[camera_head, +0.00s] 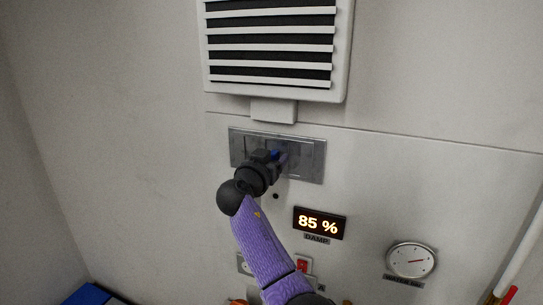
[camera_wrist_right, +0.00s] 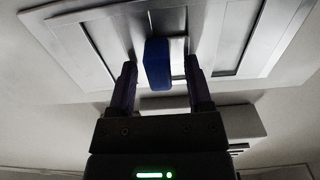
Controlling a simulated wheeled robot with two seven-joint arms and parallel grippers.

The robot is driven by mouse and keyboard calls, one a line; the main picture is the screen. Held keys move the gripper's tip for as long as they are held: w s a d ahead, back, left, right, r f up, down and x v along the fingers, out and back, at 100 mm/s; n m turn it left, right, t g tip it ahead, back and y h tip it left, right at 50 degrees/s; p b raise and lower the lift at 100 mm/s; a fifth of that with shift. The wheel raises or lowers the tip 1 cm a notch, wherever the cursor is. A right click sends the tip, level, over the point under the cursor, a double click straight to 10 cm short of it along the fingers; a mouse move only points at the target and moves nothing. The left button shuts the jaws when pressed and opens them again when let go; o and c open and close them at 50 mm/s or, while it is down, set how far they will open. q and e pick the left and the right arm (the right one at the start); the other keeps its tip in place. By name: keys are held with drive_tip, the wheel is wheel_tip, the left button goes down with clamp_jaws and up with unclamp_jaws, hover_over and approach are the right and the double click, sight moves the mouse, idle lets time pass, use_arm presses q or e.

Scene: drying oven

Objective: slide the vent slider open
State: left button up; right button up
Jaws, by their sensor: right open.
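The vent slider's grey metal plate (camera_head: 309,164) is on the wall below a louvred vent, and its frame and slots also show in the right wrist view (camera_wrist_right: 85,57). Its blue handle (camera_wrist_right: 158,64) sticks out near the middle of the plate. In the head view the handle (camera_head: 275,154) is partly hidden by my gripper. My right gripper (camera_wrist_right: 160,85) is open, with one finger on each side of the blue handle. I see gaps between the handle and both fingers. My left gripper is not in view.
The louvred vent (camera_head: 270,46) is above the plate. Below are a lit display (camera_head: 319,223) reading 85 %, a red switch (camera_head: 303,264) and a round gauge (camera_head: 411,259). A pale pipe with a red part (camera_head: 508,290) stands at the right edge. The wall left of the plate is bare.

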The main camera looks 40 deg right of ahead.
drive_tip(key=shift+c, duration=0.7)
clamp_jaws()
idle(0.6)
